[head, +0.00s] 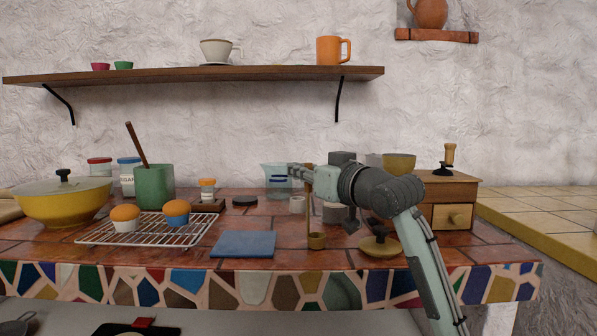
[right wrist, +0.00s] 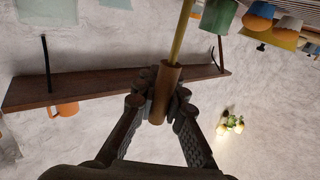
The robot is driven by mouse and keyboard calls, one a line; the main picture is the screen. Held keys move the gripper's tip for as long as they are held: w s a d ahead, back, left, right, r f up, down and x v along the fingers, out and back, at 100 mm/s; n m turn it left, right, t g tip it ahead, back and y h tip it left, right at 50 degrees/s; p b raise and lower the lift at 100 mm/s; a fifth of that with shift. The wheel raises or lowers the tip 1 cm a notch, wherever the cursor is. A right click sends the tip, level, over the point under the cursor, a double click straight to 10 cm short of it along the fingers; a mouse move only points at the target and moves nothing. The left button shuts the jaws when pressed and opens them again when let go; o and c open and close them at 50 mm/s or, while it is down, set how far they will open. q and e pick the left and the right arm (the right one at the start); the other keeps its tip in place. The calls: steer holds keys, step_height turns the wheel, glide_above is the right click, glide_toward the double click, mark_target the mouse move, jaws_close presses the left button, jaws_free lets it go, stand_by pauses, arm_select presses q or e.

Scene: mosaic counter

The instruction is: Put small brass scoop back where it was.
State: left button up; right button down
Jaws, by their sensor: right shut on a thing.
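The small brass scoop (head: 316,241) hangs upright from my right gripper (head: 305,174), its round cup down over the front part of the counter. Whether the cup touches the tiles I cannot tell. In the right wrist view, my right gripper (right wrist: 162,100) is shut around the scoop's brown handle (right wrist: 165,84), and its thin brass stem (right wrist: 182,28) runs up out of the picture. My right arm reaches in from the lower right and hides part of the counter behind it. My left gripper is not in view.
A wooden drawer box (head: 450,195) and a muffin rack (head: 150,232) stand farther out.

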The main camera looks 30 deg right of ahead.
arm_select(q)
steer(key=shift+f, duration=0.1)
arm_select(e)
steer(key=shift+f, duration=0.1)
steer(key=c, duration=1.6)
jaws_free()
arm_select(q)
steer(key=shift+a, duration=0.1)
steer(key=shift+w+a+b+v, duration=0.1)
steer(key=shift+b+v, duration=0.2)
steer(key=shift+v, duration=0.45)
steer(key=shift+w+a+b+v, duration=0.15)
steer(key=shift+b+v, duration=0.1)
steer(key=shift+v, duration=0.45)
arm_select(e)
steer(key=s, duration=1.2)
steer(key=shift+d, duration=0.25)
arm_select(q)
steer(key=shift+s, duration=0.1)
